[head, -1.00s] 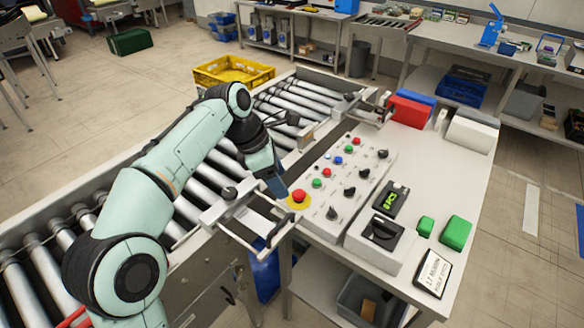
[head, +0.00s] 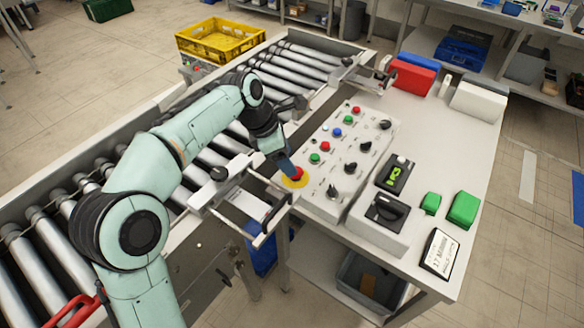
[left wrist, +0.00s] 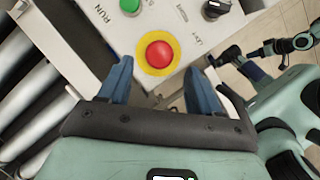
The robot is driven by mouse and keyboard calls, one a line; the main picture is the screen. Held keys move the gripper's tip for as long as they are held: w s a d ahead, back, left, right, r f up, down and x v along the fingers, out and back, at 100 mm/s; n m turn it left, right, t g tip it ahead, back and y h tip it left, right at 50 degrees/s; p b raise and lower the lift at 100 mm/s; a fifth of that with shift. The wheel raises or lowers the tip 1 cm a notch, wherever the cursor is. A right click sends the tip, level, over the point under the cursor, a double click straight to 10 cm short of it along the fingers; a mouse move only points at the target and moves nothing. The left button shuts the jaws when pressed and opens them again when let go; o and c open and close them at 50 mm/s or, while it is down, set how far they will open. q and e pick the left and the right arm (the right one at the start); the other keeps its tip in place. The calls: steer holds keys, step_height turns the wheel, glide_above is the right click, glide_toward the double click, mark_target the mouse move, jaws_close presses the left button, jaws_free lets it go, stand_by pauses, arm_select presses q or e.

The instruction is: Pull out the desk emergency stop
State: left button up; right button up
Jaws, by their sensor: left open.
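The emergency stop (head: 296,174) is a red mushroom button on a yellow disc at the near left corner of the desk control panel (head: 322,186). In the left wrist view the red button (left wrist: 159,54) shows whole, just beyond and between the fingertips. My left gripper (head: 288,168) is at the button in the head view, its finger partly covering it. In the left wrist view my left gripper (left wrist: 158,78) is open, with blue fingers apart and nothing between them. I cannot tell whether a finger touches the button.
The panel has green, red and blue buttons and black knobs near the stop; a green button (left wrist: 130,5) is close. A roller conveyor (head: 190,168) runs along the left. A metal bracket (head: 240,195) stands close below my left gripper.

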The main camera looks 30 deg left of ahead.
arm_select(q)
steer(key=shift+x, duration=2)
arm_select(e)
steer(key=shift+s+f, duration=0.1)
steer(key=shift+f, duration=0.3)
arm_select(q)
jaws_close()
steer(key=shift+r+p, duration=0.85)
steer(key=shift+p, duration=0.05)
steer(key=shift+f, duration=0.1)
arm_select(e)
steer(key=shift+w+r, duration=0.2)
steer(key=shift+r, duration=0.35)
steer(key=shift+w+r, duration=0.15)
steer(key=shift+r, duration=0.4)
arm_select(q)
jaws_free()
steer(key=p+v, duration=0.2)
steer(key=v, duration=1.1)
arm_select(e)
steer(key=r, duration=0.1)
steer(key=w+r, duration=0.1)
steer(key=r, duration=0.1)
steer(key=shift+w, duration=0.2)
